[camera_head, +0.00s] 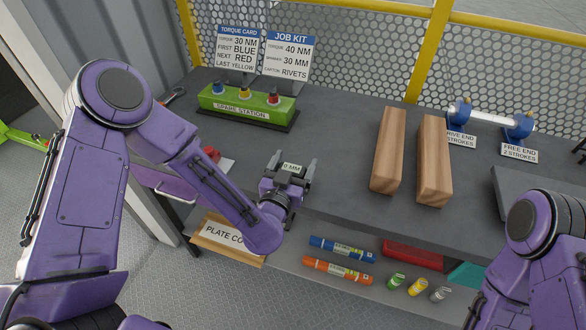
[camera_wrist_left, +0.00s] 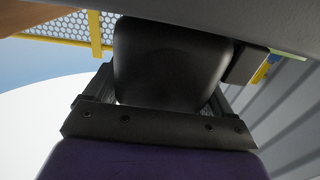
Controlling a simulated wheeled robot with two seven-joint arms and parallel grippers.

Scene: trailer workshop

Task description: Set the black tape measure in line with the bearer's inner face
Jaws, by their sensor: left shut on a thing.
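My left gripper (camera_head: 290,169) is shut on the black tape measure, over the front edge of the grey bench. In the left wrist view the tape measure (camera_wrist_left: 170,62) is a dark rounded block between the two fingers. In the head view the fingers and a small label ending in "0 MM" cover most of it. Two wooden bearers, the left one (camera_head: 388,150) and the right one (camera_head: 434,160), lie side by side on the bench, with a narrow gap between them. The held tape measure is left of both and apart from them. My right gripper is out of view; only its arm shows.
A green spark station (camera_head: 245,105) and two cards stand at the back left. A roller on blue supports (camera_head: 490,118) stands at the back right. Blue (camera_head: 340,249) and orange (camera_head: 337,269) tubes lie on the lower shelf. The bench between gripper and left bearer is clear.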

